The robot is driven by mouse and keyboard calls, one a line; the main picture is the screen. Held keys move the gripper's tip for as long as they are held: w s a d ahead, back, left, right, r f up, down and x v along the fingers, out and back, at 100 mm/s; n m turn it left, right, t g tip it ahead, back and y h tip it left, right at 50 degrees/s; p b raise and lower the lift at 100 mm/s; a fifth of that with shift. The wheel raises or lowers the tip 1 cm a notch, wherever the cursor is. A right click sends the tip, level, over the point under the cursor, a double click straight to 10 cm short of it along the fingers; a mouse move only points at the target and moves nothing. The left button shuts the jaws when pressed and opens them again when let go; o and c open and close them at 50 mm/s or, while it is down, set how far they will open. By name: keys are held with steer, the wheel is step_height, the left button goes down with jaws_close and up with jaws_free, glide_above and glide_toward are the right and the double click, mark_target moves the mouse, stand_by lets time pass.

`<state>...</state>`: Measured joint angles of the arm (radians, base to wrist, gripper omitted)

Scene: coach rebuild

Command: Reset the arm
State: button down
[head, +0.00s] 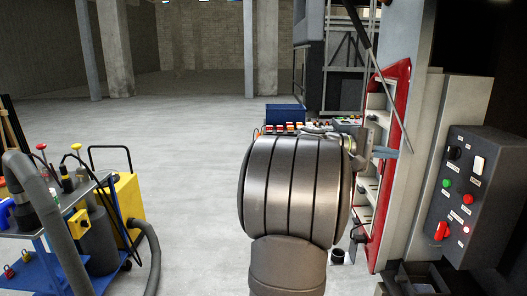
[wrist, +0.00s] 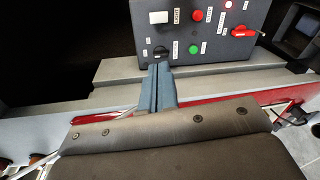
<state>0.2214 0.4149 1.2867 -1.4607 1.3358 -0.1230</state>
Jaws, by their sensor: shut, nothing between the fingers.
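My gripper (head: 392,153) shows in the head view as blue-grey fingers poking out right of my large metal arm link. In the wrist view my gripper (wrist: 158,68) has its two fingers pressed together, with nothing between them. The fingers point toward the dark control box (head: 486,190), apart from it in the head view. The box (wrist: 245,50) appears upside down in the wrist view. My arm link hides part of the scene.
A red-framed cabinet opening (head: 398,90) with shelves stands behind my gripper. A thin dark rod slants in front of it. A blue cart (head: 75,215) with tools, a yellow box (head: 130,205) and a grey hose are at left. The middle floor is clear.

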steer(key=n, duration=0.1)
steer(key=a+n, duration=0.1)
steer(key=n, duration=0.1)
steer(key=a+n, duration=0.1)
steer(key=n, duration=0.1)
steer(key=shift+a+r, duration=0.25)
steer(key=shift+n, duration=0.3)
